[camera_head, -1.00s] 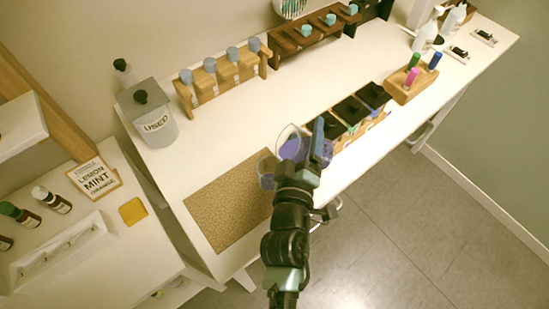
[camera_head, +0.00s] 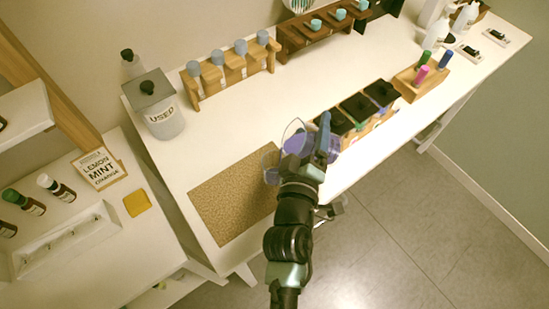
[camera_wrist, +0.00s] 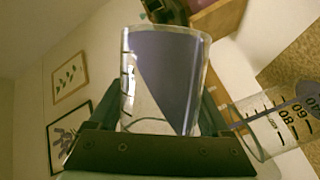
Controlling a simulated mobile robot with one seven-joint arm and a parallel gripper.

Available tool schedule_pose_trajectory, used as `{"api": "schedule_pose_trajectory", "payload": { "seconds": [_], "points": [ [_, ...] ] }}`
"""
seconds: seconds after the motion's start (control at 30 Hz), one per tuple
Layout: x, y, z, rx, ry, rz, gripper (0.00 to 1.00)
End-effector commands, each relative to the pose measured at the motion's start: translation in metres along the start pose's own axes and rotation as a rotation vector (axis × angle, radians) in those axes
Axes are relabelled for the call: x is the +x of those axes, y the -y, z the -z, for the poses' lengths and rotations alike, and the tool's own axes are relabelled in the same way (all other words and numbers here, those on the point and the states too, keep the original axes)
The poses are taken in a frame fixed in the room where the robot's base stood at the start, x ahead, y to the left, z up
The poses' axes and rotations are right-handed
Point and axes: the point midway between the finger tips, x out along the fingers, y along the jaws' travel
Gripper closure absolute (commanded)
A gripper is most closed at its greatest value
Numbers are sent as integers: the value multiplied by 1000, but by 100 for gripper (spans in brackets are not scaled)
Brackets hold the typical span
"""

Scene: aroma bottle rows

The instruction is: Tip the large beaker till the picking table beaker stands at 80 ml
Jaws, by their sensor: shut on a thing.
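My gripper (camera_head: 308,150) is shut on the large clear beaker (camera_wrist: 165,85), with a finger on each side of it. The beaker holds purple liquid and is tilted; its liquid edge runs diagonally across the glass in the wrist view. In the head view the large beaker (camera_head: 293,136) is partly hidden by my gripper. The smaller graduated beaker (camera_wrist: 262,130) is beside its rim in the wrist view. A thin purple streak runs inside it to a purple surface near the 60 mark; I cannot read the exact level. In the head view it (camera_head: 270,168) is by the cork mat's right edge, partly hidden.
Black-lidded boxes (camera_head: 358,107) stand right of my gripper. A USED container (camera_head: 155,105), a wooden rack of grey-capped bottles (camera_head: 230,70) and a marker block (camera_head: 422,78) stand around. The table's middle is clear.

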Motion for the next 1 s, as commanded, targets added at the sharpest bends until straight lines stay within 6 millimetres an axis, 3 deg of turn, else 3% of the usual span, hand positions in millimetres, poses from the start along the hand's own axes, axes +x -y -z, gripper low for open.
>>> {"api": "schedule_pose_trajectory", "payload": {
  "seconds": [1.0],
  "points": [
    [0, -3, 2, -42, -7, -15, 93]
  ]
}}
